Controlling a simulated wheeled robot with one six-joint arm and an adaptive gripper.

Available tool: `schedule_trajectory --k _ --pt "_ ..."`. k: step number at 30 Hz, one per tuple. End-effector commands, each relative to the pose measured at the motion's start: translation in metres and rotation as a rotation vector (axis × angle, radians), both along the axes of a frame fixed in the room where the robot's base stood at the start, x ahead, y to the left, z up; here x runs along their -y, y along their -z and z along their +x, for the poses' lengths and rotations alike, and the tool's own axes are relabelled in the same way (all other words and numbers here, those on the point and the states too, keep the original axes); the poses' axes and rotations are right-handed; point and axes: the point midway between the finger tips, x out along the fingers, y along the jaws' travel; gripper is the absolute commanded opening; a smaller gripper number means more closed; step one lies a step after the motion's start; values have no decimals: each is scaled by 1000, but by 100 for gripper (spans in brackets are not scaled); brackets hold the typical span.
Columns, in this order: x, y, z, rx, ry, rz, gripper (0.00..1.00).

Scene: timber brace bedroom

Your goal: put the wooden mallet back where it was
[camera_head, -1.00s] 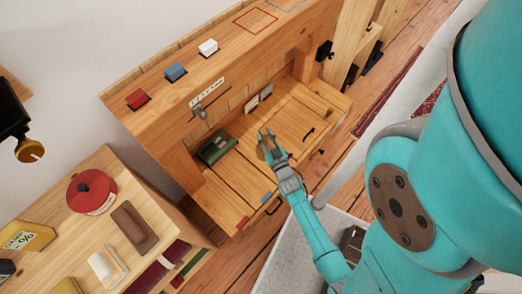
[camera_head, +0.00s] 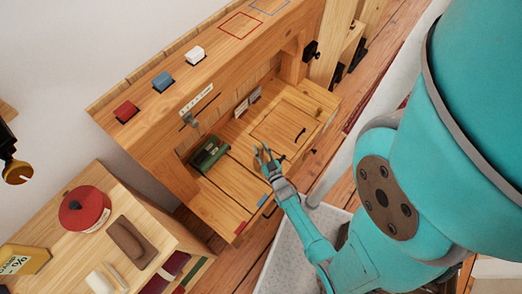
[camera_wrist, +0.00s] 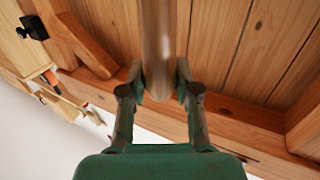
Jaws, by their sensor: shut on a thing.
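My gripper (camera_head: 264,160) is over the wooden bench (camera_head: 222,208), near its front edge. In the wrist view my gripper (camera_wrist: 160,88) is shut on a rounded wooden bar, which I take to be the mallet's handle (camera_wrist: 156,42). The handle runs up and out of the top of that view, so the mallet's head is not seen there. In the head view the mallet is too small and too covered by the fingers to make out. I cannot tell its height above the bench.
A green object (camera_head: 209,153) lies on the bench left of my gripper. Red (camera_head: 126,111), blue (camera_head: 163,81) and white (camera_head: 195,53) blocks sit on the upper ledge, beside red (camera_head: 240,25) and blue outlines. A side table (camera_head: 170,225) holds a red pot (camera_head: 85,209).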

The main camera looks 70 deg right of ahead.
Motion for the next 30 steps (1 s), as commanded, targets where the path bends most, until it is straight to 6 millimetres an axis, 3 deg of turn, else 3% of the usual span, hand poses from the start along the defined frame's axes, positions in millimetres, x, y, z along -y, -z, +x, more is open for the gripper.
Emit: schedule_trajectory --k 14,15,18,30 --pt "0 10 0 1 0 -2 0" --pt "0 11 0 -1 0 -1 36" --pt "0 11 0 -1 0 -1 56" --pt "-3 9 -3 -1 0 -1 56"
